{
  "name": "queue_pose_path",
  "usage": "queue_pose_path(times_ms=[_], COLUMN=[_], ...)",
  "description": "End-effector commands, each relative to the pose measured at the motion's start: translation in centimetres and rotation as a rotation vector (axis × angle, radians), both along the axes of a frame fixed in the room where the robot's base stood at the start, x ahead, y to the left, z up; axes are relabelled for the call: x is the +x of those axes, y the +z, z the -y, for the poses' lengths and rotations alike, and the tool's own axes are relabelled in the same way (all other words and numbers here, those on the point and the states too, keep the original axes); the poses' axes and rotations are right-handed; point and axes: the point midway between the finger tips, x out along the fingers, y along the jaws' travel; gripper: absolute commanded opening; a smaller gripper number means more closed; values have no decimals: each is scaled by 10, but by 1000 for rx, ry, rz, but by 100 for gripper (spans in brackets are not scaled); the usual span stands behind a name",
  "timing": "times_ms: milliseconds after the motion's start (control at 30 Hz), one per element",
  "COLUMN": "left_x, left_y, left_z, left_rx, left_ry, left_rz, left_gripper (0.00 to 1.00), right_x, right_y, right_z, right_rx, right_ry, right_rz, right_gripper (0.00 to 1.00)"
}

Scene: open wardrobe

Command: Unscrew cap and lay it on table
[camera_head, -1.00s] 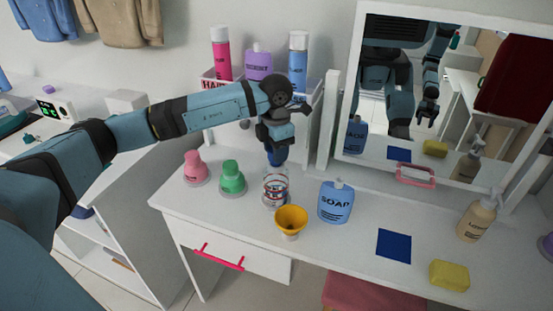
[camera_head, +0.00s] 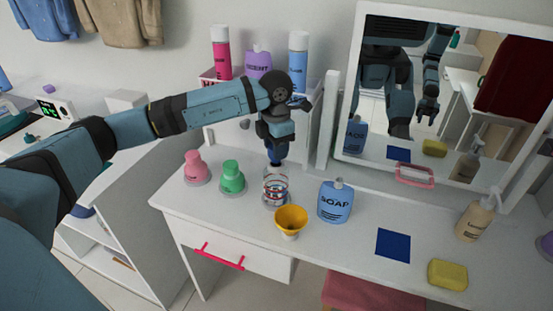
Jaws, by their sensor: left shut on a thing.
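My left gripper (camera_head: 274,157) points straight down and is shut on a dark blue cap (camera_head: 276,161). The cap is at the top of a clear bottle with red and blue bands (camera_head: 275,188); I cannot tell whether the two still touch. The bottle stands upright on the white table (camera_head: 345,250), among the other items on its left half. My right gripper is not in view, apart from what the mirror may show.
A yellow funnel (camera_head: 291,220) is in front, a blue soap bottle (camera_head: 335,202) to the right. A blue square (camera_head: 393,245) and yellow sponge (camera_head: 447,274) lie further right.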

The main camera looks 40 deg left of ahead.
Motion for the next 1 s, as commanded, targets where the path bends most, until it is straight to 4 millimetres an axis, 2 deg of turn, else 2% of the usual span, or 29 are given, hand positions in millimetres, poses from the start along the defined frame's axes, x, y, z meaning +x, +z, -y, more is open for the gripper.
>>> queue_pose_path(times_ms=[600, 1000], left_x=[0, 0], left_y=[6, 25], left_z=[0, 0], left_rx=[0, 0], left_ry=[0, 0], left_rz=[0, 1], left_gripper=[0, 0], right_x=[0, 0], right_y=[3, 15], right_z=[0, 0], right_rx=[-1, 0], right_ry=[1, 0], right_rz=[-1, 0], right_gripper=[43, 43])
